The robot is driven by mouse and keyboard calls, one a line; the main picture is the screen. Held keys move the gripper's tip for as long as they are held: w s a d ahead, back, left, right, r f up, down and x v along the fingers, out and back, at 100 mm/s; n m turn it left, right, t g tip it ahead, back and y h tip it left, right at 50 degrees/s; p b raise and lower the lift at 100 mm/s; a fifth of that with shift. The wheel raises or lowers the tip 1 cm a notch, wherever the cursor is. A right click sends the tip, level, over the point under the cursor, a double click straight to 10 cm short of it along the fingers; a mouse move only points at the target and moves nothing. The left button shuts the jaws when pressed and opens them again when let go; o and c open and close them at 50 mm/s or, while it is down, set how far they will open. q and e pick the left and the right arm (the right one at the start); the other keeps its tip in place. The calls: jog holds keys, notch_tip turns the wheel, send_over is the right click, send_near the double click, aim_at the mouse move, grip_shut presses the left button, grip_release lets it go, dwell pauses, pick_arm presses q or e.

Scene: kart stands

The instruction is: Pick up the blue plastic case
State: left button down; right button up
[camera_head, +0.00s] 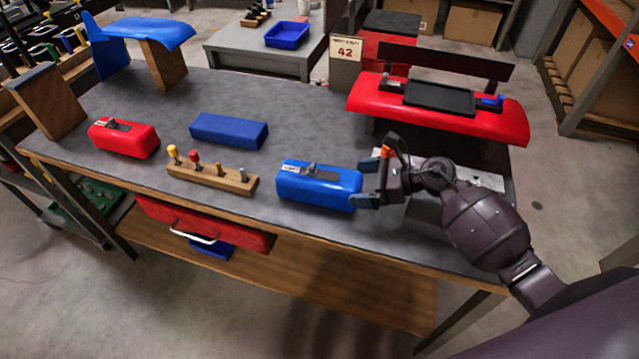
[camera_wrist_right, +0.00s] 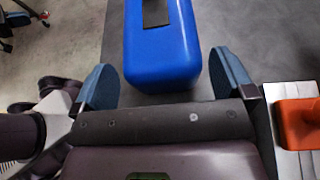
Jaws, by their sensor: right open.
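The blue plastic case (camera_head: 318,187) lies on the grey table, toward its front edge, with a dark handle or latch on top. My right gripper (camera_head: 368,182) is at the case's right end. In the right wrist view the blue case (camera_wrist_right: 162,60) extends away between the two blue-grey fingertips (camera_wrist_right: 165,80), which stand apart with a gap on either side. The gripper is open and does not hold the case. My left gripper is not in view.
A wooden rack with pegs (camera_head: 212,178), a plain blue block (camera_head: 229,131) and a red case (camera_head: 123,138) lie left of the blue case. A red bench-like piece with a black tray (camera_head: 440,98) stands behind my right gripper. A white-grey item lies beside the gripper.

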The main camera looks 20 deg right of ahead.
aim_at(348, 184)
jog(key=shift+x, duration=1.9)
jog(key=shift+c, duration=0.2)
jog(key=shift+r, duration=0.1)
jog(key=c, duration=0.7)
jog(key=shift+c, duration=0.2)
